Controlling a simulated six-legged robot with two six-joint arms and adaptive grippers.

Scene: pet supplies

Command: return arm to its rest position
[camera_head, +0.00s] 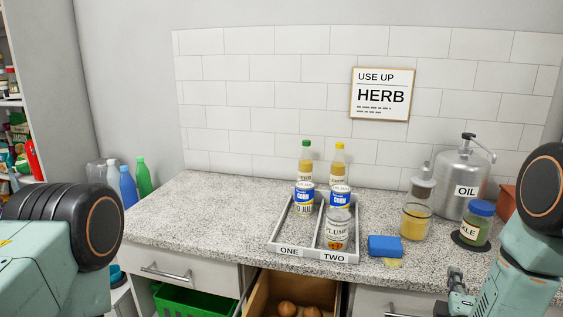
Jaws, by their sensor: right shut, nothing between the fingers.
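My right arm comes in at the right edge. Its gripper (456,280) is low in front of the counter's front edge, shut and empty, and apart from the things on the counter. Part of my left arm shows at the left edge, but its gripper is out of view.
The speckled counter (190,215) holds a two-lane tray (286,251) with bottles, cans and a jar. A blue sponge (384,246), jars and an OIL canister (462,178) stand right. An open drawer (262,296) holds round brown items. The counter's left part is clear.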

